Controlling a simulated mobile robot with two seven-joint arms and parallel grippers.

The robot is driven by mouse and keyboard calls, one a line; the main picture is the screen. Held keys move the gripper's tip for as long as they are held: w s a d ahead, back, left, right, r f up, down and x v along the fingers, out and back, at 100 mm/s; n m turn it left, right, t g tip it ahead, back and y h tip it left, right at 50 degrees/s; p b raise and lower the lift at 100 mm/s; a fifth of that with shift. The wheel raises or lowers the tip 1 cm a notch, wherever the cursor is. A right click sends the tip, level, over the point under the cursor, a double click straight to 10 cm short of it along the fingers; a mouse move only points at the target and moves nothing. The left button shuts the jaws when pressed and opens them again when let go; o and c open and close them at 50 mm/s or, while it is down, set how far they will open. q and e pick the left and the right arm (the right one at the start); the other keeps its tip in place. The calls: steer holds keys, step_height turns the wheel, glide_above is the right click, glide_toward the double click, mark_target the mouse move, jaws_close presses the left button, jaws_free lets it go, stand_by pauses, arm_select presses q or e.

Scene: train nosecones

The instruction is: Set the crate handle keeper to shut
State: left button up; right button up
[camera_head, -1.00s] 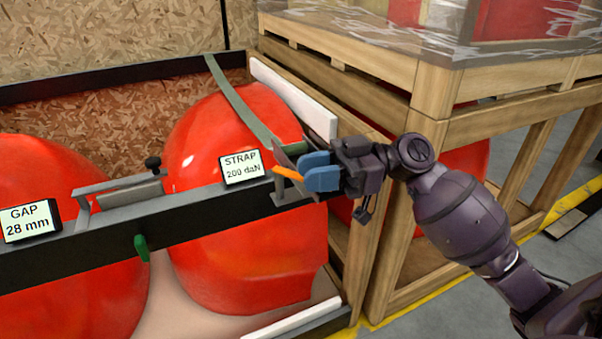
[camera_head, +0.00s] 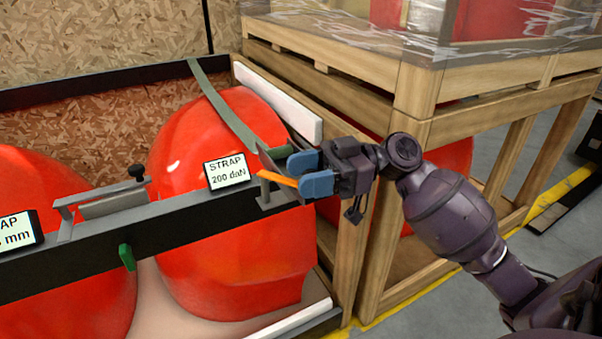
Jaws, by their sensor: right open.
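A dark beam (camera_head: 170,235) runs across the front of the crate. At its right end sits a grey strap bracket (camera_head: 272,190) with an orange lever (camera_head: 278,179) pointing right. My right gripper (camera_head: 298,173) is at this lever, its blue fingers parted. The lever's tip reaches the lower finger; I cannot tell whether they touch. A green tab (camera_head: 127,257) hangs down from the beam's front, left of my gripper. No part is labelled as the handle keeper, so I cannot tell which one it is. My left gripper is not in view.
Large red nosecones (camera_head: 225,260) lie behind and below the beam. A green strap (camera_head: 222,105) runs over one. The STRAP sign (camera_head: 227,170) reads 200 daN. A grey bar handle (camera_head: 112,206) with a black knob is at left. A wooden crate (camera_head: 415,95) stands close behind my right arm.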

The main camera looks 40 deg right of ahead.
steer(key=v, duration=1)
steer(key=shift+p, duration=0.4)
steer(key=shift+c, duration=0.5)
